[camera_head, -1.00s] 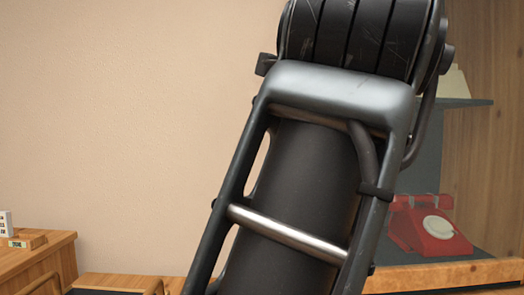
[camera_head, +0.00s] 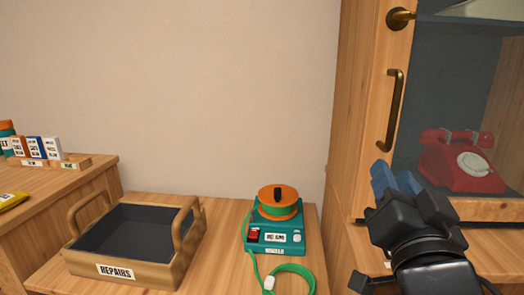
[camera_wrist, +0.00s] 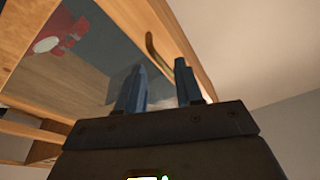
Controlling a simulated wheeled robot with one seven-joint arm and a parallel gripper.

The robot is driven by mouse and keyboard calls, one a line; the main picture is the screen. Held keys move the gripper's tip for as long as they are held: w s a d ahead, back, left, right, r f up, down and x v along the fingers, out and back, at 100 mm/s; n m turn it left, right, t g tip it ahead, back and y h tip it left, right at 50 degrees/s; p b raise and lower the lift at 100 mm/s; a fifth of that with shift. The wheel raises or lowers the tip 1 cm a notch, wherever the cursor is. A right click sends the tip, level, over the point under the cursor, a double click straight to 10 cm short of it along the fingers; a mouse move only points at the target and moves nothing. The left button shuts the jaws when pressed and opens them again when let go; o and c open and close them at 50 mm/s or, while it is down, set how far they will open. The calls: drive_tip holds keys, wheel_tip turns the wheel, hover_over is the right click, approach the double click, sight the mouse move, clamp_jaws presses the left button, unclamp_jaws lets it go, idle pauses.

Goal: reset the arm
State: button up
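My gripper (camera_head: 394,174) is at the lower right of the head view, in front of the wooden cabinet and just left of the red phone in the picture. Its two blue fingers point up. In the wrist view my gripper (camera_wrist: 160,78) has its fingers apart, with nothing between them. The cabinet front and its curved handle are beyond the fingertips there. I see no contact with the cabinet, though the exact distance is unclear.
The cabinet (camera_head: 353,170) has a brass handle (camera_head: 393,110) and holds a red dial phone (camera_head: 462,160). A REPAIRS tray (camera_head: 140,270) and a teal device with an orange spool (camera_head: 275,238) stand on the wooden table. Small boxes (camera_head: 38,147) sit at far left.

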drive_tip(key=s+d+f+n+g+y, duration=0.1)
drive_tip(key=s+f+n+y, duration=0.15)
drive_tip(key=s+f, duration=0.35)
drive_tip(key=s+d+f+n+g+y, duration=0.1)
drive_tip(key=s+f+n+y, duration=0.2)
drive_tip(key=f, duration=0.5)
drive_tip(key=s+d+f+n+g, duration=0.1)
drive_tip(key=s+f, duration=0.4)
drive_tip(key=s, duration=0.4)
drive_tip(key=s+d+f+n+g, duration=0.1)
drive_tip(key=s+f, duration=0.3)
drive_tip(key=s, duration=0.6)
drive_tip(key=s+a+g+h, duration=0.1)
drive_tip(key=s+h, duration=0.1)
drive_tip(key=s, duration=0.9)
wheel_tip(320, 180, up, 14)
drive_tip(key=p, duration=1.4)
drive_tip(key=shift+w+m, duration=0.4)
drive_tip(key=shift+m, duration=0.05)
drive_tip(key=shift+c, duration=0.4)
